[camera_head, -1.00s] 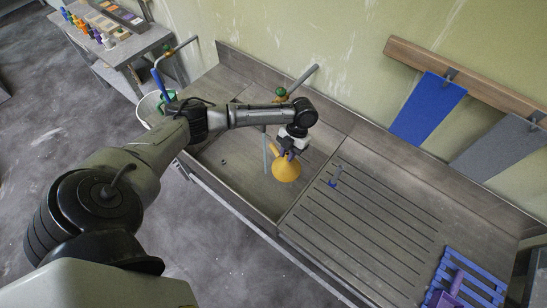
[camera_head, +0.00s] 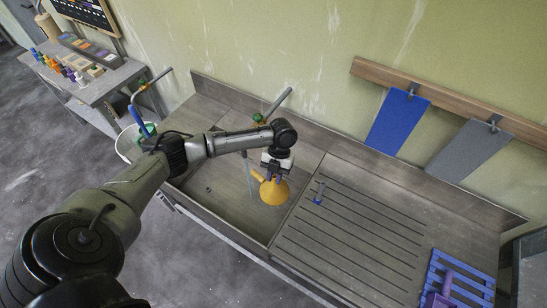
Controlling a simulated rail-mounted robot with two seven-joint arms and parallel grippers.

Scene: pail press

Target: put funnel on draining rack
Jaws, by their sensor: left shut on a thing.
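A yellow-orange funnel (camera_head: 274,192) hangs below my left gripper (camera_head: 274,174), which is shut on it. The funnel's wide part shows over the sink basin, left of the edge beside the grooved drainboard. The blue slatted rack (camera_head: 483,288) lies at the lower right, on the right end of the counter, well apart from the funnel. A purple object (camera_head: 442,295) rests on the rack's left part. My right gripper is not in view.
The grooved drainboard (camera_head: 350,235) lies between basin and rack, mostly clear. A tap (camera_head: 277,106) stands behind the basin. Blue (camera_head: 397,121) and grey (camera_head: 468,150) cloths hang from a wall rail. A white bucket (camera_head: 131,146) is left.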

